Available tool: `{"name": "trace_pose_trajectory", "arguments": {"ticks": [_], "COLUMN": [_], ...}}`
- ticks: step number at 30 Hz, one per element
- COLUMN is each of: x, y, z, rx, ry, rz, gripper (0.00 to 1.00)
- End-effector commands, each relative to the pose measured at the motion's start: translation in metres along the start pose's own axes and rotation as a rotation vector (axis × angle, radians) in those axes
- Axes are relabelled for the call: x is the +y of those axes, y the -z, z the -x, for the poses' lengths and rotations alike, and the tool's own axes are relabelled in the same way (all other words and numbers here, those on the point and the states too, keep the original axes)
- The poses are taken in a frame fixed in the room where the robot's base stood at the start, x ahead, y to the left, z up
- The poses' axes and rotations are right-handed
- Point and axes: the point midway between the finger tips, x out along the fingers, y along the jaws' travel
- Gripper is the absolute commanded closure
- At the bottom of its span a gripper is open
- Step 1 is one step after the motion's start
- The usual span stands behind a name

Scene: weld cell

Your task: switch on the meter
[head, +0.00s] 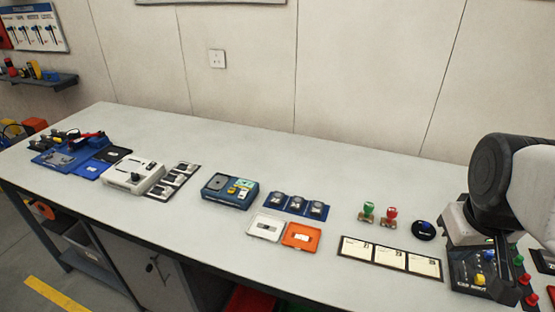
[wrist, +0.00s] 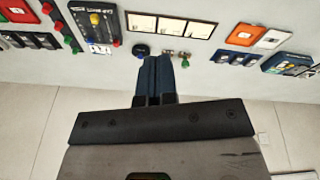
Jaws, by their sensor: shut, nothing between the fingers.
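No device is clearly labelled as the meter at this size. A white box with a dark knob (head: 133,176) stands farther left. Whether either is on cannot be told. My gripper (wrist: 156,60) is shut and empty, its dark blue fingers together. It is at the right end of the table, far from both boxes. In the head view my arm hides its fingertips.
A dark control box with coloured knobs (head: 482,278) stands near my arm. An orange tray (head: 302,236) is farther left. The table's back strip is clear.

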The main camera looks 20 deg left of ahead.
Motion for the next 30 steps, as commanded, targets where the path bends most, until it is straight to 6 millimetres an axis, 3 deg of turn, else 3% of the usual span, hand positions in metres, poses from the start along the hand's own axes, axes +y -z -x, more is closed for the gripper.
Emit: {"name": "trace_pose_trajectory", "arguments": {"ticks": [17, 30], "x": [-0.051, -0.118], "y": [0.121, 0.206], "z": [-0.005, -0.023], "rx": [-0.016, -0.019], "ry": [0.028, 0.049], "rz": [0.711, 1.254], "gripper": [1.00, 1.00]}}
